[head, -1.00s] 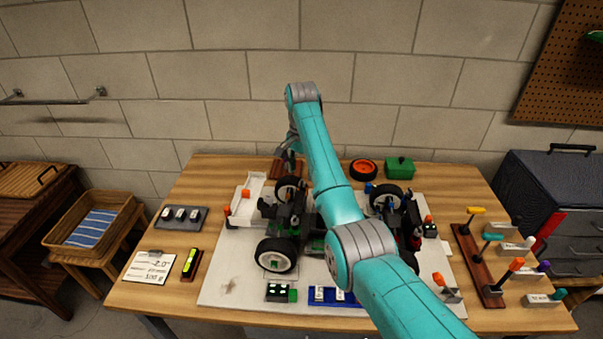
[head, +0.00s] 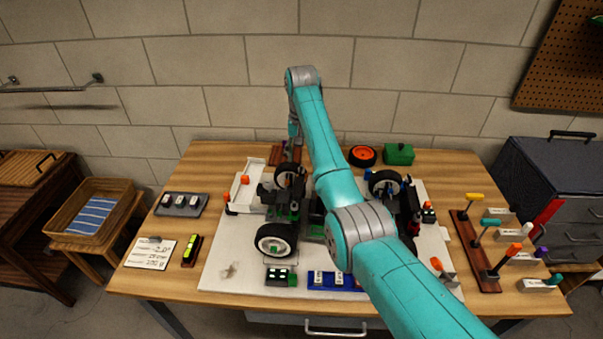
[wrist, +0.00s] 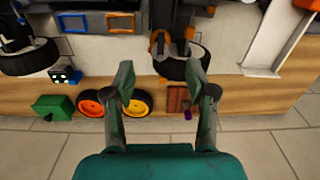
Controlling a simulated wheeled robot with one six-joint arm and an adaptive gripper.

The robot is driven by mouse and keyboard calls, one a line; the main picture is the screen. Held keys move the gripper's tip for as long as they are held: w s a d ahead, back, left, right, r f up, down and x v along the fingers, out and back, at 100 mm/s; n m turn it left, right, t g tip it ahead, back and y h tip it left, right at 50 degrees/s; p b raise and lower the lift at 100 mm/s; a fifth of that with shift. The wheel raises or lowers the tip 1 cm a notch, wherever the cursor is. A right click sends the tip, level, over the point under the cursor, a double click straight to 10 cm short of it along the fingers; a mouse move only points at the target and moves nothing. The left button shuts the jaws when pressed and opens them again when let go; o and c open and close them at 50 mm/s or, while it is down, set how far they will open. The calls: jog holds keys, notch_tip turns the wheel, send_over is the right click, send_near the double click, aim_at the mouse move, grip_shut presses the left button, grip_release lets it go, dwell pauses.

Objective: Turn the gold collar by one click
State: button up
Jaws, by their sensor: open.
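The racecar (head: 300,215) stands on a white mat (head: 225,270) on the workbench, its middle hidden behind my arm. I cannot make out the gold collar for certain. In the wrist view, copper-orange parts (wrist: 157,42) show by a black wheel (wrist: 182,66) at the car's end. My gripper (wrist: 162,84) is open and empty, its two fingers apart, over the bench's wall-side strip. The wheel lies just beyond the fingertips in that view. In the head view the gripper is mostly hidden at the back of the bench.
A green box (head: 399,153) and an orange-rimmed wheel (head: 362,155) stand at the back of the bench (head: 220,155). A brown block (wrist: 178,98) lies near the right finger. A rack of coloured-handled tools (head: 482,250) stands at right. The block wall is close behind.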

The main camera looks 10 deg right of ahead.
aim_at(301, 173)
notch_tip(301, 173, down, 8)
jog(key=shift+r, duration=0.25)
